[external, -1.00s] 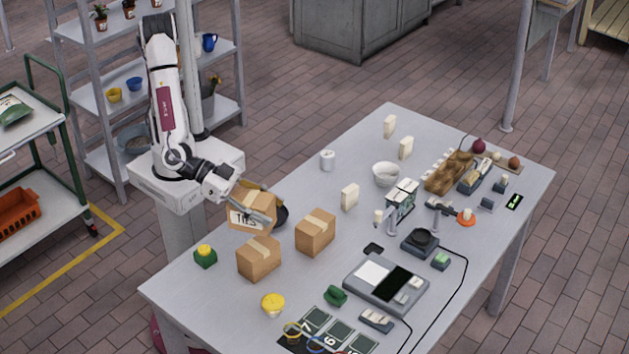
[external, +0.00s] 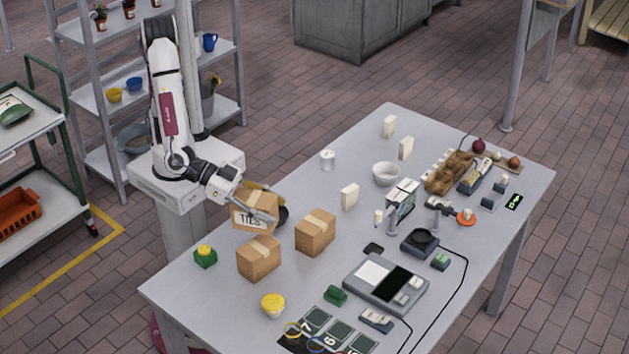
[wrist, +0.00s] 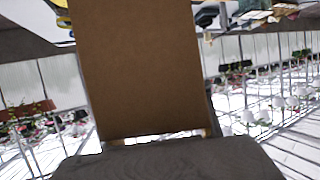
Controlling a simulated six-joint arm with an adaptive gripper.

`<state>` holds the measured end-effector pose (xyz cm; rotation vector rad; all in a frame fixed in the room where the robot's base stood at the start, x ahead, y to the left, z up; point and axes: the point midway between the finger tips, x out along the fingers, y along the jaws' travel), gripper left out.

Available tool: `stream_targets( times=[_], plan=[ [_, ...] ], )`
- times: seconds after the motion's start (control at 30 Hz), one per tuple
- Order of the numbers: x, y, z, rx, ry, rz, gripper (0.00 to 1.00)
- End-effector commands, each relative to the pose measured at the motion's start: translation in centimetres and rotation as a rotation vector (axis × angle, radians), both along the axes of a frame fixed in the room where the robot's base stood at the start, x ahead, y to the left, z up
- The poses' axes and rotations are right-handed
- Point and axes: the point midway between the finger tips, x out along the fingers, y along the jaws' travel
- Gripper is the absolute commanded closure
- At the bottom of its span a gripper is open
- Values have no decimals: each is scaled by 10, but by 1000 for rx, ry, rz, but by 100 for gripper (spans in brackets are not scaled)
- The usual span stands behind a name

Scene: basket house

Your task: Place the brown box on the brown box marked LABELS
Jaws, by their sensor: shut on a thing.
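My gripper (external: 262,204) is shut on a brown box marked TIES (external: 250,222), with its fingers on either side of the box. The held box is slightly tilted and sits behind and above another brown box (external: 259,258) on the table; I cannot tell whether the two touch. A third brown box (external: 316,232) stands to the right. No LABELS marking is readable on either of these boxes from here. In the wrist view a plain brown face of the held box (wrist: 140,70) fills the middle.
The grey table (external: 210,290) has a green block with a yellow top (external: 205,257) at the left and a yellow-topped cup (external: 273,305) at the front. A white block (external: 349,197), a white bowl (external: 386,174) and a scale-like device (external: 385,283) lie to the right.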

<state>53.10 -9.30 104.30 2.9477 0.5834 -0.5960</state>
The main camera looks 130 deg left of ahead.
Motion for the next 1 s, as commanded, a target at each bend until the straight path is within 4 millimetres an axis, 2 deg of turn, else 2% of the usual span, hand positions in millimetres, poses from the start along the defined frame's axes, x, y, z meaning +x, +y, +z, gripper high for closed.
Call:
stream_targets(
  times=[0.1,0.3,0.83,1.0],
  plan=[
    [0,0,-15,4,4,0,76],
    [0,0,-33,2,1,0,77],
    [0,0,-39,0,-1,0,77],
    [0,0,-47,2,2,0,77]
  ],
)
